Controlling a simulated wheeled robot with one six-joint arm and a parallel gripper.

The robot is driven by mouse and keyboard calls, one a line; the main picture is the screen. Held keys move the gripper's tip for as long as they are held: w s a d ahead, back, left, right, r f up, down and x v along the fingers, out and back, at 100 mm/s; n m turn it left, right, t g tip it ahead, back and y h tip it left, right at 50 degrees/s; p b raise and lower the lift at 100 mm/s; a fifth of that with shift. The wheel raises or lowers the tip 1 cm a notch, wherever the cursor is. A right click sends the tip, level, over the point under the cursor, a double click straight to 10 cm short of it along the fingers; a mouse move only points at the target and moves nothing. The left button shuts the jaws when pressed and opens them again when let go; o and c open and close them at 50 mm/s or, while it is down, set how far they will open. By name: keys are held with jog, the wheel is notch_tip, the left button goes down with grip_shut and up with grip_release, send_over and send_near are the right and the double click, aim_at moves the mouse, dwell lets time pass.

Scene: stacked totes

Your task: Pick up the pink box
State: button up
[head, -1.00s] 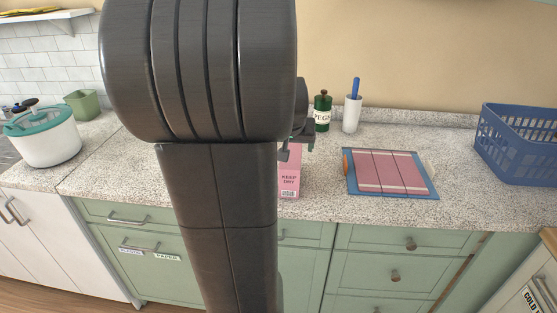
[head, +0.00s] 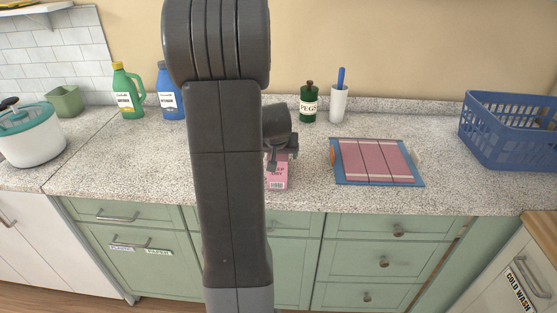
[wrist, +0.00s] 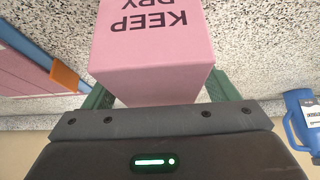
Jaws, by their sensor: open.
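The pink box (head: 277,183), printed KEEP DRY, stands on the speckled counter near its front edge, partly hidden by my arm and gripper in the head view. In the wrist view the pink box (wrist: 150,55) fills the top middle. My gripper (wrist: 160,88) is open, with one green finger on each side of the box. A small gap seems to show beside the fingers; I cannot tell if either touches. In the head view my gripper (head: 280,158) is at the upper part of the box.
A blue board with pink panels (head: 375,162) lies right of the box. A green PEGS jar (head: 308,105) and a white holder (head: 339,104) stand behind. A blue basket (head: 510,135) is far right. Green (head: 128,95) and blue (head: 170,95) bottles stand back left.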

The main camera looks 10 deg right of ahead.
jog(key=shift+w+f, duration=0.15)
jog(key=shift+f, duration=0.1)
jog(key=shift+r, duration=0.1)
jog(key=c, duration=1.2)
